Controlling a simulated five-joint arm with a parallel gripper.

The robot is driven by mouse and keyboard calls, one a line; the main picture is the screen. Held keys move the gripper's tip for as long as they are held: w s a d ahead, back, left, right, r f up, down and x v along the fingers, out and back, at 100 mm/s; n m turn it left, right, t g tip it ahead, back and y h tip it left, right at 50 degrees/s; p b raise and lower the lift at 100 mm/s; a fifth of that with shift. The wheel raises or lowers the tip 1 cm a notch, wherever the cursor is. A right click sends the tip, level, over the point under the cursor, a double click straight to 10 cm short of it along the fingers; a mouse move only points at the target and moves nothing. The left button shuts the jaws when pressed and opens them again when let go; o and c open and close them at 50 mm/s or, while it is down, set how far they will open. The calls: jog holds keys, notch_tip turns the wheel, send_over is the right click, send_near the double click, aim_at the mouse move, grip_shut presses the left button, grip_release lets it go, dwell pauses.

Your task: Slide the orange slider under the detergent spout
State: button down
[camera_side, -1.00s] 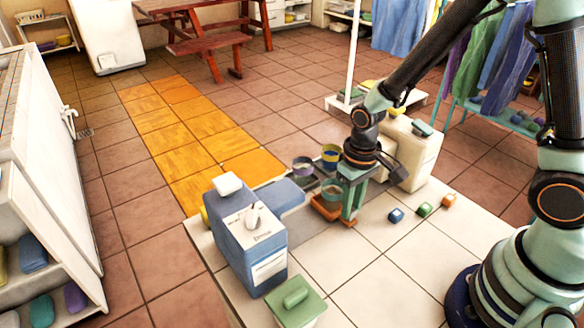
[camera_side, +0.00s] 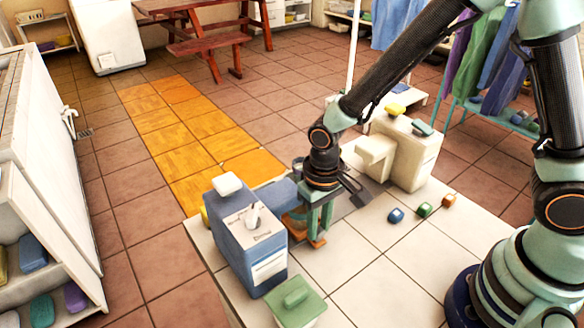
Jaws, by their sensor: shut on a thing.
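The orange slider (camera_side: 318,243) shows only as small orange bits low around my gripper, with the rest hidden. My gripper (camera_side: 316,222) points down, shut on the slider, close to the right side of the blue dispenser (camera_side: 245,235). The blue dispenser's spout (camera_side: 284,193) reaches out toward my gripper, and my wrist partly covers that area. A cream dispenser (camera_side: 411,150) with its own block-shaped spout (camera_side: 374,152) stands to the right of my gripper, apart from it. I cannot read which dispenser holds detergent, nor tell whether the slider is fully under a spout.
A green lidded box (camera_side: 297,302) stands at the front. The tiled top between it and the blocks is clear.

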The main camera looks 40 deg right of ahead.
jog(key=shift+w+a, duration=0.1)
jog(key=shift+a, duration=1.2)
jog(key=c, duration=0.7)
grip_release()
jog(key=shift+d, duration=0.1)
notch_tip(320, 180, up, 12)
jog(key=shift+r, duration=0.1)
jog(key=s+d+r+t, duration=0.1)
jog(key=d+r+t, duration=0.1)
jog(key=d, duration=0.3)
jog(key=s+d+r+t, duration=0.1)
jog(key=d+r, duration=0.3)
jog(key=d, duration=0.2)
jog(key=s+d+r+t, duration=0.2)
jog(key=d+r, duration=0.1)
jog(key=d, duration=0.2)
jog(key=shift+d+r+t, duration=0.3)
jog(key=shift+r, duration=0.05)
